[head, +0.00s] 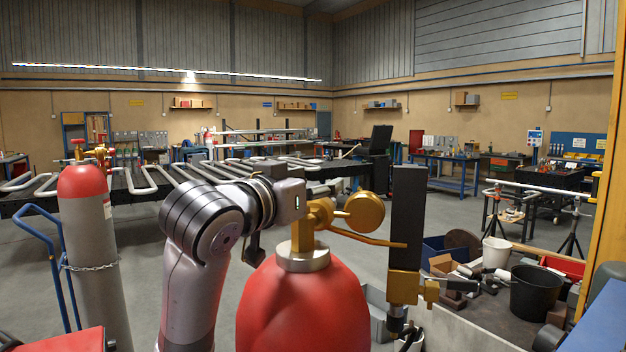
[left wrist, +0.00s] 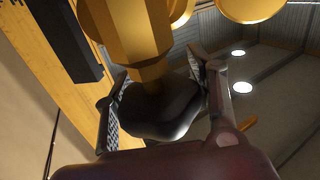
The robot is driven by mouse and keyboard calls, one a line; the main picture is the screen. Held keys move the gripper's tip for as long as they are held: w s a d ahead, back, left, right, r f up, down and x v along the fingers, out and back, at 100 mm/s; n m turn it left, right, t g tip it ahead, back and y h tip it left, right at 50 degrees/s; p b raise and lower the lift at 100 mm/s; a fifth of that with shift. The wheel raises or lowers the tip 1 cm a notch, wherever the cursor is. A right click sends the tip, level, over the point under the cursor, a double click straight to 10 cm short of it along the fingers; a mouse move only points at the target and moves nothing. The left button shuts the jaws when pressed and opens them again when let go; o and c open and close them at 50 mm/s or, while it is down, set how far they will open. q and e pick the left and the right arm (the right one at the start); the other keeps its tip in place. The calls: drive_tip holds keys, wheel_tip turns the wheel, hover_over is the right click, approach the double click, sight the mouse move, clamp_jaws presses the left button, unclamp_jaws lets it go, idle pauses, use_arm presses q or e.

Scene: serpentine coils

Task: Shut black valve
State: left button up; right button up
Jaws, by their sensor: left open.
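The black valve knob (left wrist: 165,108) shows in the left wrist view below a brass valve stem (left wrist: 140,45). My left gripper (left wrist: 160,95) is open, with one dark ridged finger on each side of the knob; I cannot tell whether either finger touches it. In the head view my left gripper (head: 290,199) is at the brass valve body (head: 318,213) on top of a large red cylinder (head: 303,305). The knob and fingertips are hidden there. My right gripper is in neither view.
A tall black block on a brass fitting (head: 405,220) stands right of the red cylinder. A grey cylinder with a red top (head: 88,240) stands at left, chained to a blue trolley (head: 45,235). A table with serpentine coils (head: 150,180) lies behind my arm.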

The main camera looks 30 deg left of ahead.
use_arm(q)
drive_tip(key=shift+c, duration=0.7)
drive_tip(key=shift+w, duration=0.1)
drive_tip(key=c, duration=0.7)
drive_tip(key=shift+w+f, duration=0.1)
drive_tip(key=shift+c, duration=0.9)
drive_tip(key=shift+f, duration=0.1)
drive_tip(key=shift+c, duration=0.3)
